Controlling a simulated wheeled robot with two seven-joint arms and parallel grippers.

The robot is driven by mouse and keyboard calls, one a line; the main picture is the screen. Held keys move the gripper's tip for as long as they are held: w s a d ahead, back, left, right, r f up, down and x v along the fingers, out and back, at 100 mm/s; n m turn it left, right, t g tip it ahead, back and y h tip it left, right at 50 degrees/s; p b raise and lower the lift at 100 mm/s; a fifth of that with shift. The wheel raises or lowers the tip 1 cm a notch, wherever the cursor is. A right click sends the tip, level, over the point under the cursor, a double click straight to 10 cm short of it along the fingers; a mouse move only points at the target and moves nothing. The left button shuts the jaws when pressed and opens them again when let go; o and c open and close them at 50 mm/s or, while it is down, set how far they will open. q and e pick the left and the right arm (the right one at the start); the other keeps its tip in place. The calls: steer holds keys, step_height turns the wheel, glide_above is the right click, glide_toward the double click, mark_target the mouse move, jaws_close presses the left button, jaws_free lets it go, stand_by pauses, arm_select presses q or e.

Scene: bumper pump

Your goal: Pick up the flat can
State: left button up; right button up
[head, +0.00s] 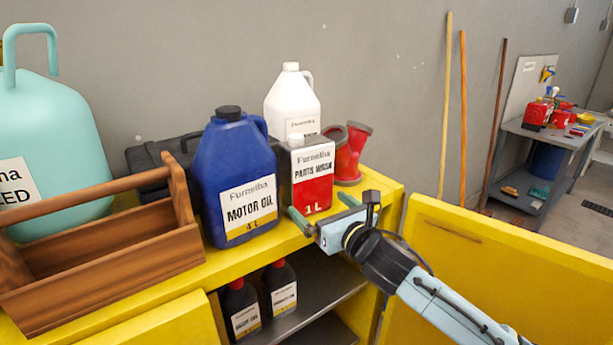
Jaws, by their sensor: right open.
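My right gripper (314,202) comes in from the lower right. Its two green fingers are spread, one in front of the can's lower left side and one by its lower right side. The gap between them faces the can's lower part. I cannot tell whether either finger touches it. My left gripper is not in view.
A blue motor oil jug (233,178) stands close left of the can, a white jug (292,102) behind it and a red funnel-like part (352,155) behind right. A wooden tool carrier (100,250) is at left. An open yellow door (500,265) stands right of my arm.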

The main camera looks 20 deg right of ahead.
mark_target(314, 197)
steer(key=shift+p+x, duration=0.35)
steer(key=shift+x, duration=2.25)
steer(key=shift+r, duration=0.1)
steer(key=shift+c, duration=0.4)
steer(key=c, duration=1.2)
steer(key=shift+r, duration=0.2)
